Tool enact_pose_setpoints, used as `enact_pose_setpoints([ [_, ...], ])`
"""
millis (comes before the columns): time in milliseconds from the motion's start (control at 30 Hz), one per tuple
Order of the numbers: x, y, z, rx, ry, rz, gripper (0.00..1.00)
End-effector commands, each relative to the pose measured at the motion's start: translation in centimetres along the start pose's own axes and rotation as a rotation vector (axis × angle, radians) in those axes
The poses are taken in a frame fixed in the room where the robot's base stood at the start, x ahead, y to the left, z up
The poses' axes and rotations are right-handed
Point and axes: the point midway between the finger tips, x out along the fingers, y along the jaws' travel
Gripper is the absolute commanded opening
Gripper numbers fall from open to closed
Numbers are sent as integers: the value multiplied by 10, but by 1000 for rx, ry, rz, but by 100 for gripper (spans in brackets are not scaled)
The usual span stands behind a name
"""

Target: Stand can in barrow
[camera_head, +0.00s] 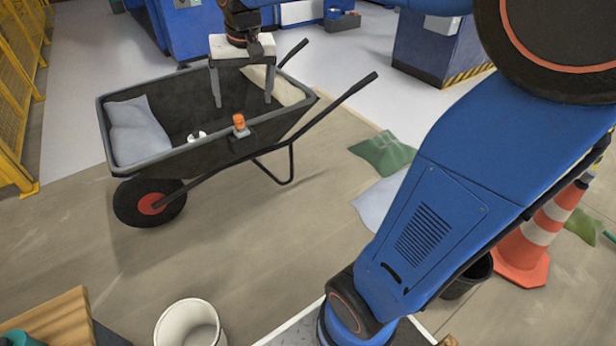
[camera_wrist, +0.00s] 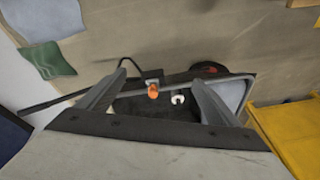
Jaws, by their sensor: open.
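The barrow (camera_head: 205,163) is a dark wheelbarrow with a grey rim, standing upright at left centre in the head view; part of it shows in the wrist view (camera_wrist: 238,77). A small orange thing (camera_head: 240,121) sits with a grey-black block at its near side rim; it also shows in the wrist view (camera_wrist: 153,91). A small white thing (camera_head: 197,135) is inside the tray, seen in the wrist view (camera_wrist: 178,98) as a notched ring. I cannot tell which thing is the can. My gripper (camera_head: 243,102) is open and empty over the tray, fingers pointing down.
A grey-blue sack (camera_head: 137,130) and a beige sack (camera_head: 280,85) lie in the barrow. The handles stick out up and right. A white bucket (camera_head: 188,324), a green cloth (camera_head: 385,152) and a traffic cone (camera_head: 527,245) are on the floor. Yellow fencing (camera_head: 18,95) stands left.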

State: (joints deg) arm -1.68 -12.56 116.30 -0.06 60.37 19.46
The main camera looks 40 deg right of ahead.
Motion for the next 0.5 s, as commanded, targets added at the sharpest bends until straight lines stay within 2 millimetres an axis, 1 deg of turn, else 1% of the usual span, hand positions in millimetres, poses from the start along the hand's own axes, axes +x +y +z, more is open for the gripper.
enact_pose_setpoints([
  [33,-6,7,18,-17,11,-3,86],
  [233,-13,32,82,-97,45,-10,86],
  [367,-12,48,124,-148,66,-13,86],
  [500,-6,65,168,-203,91,-15,86],
])
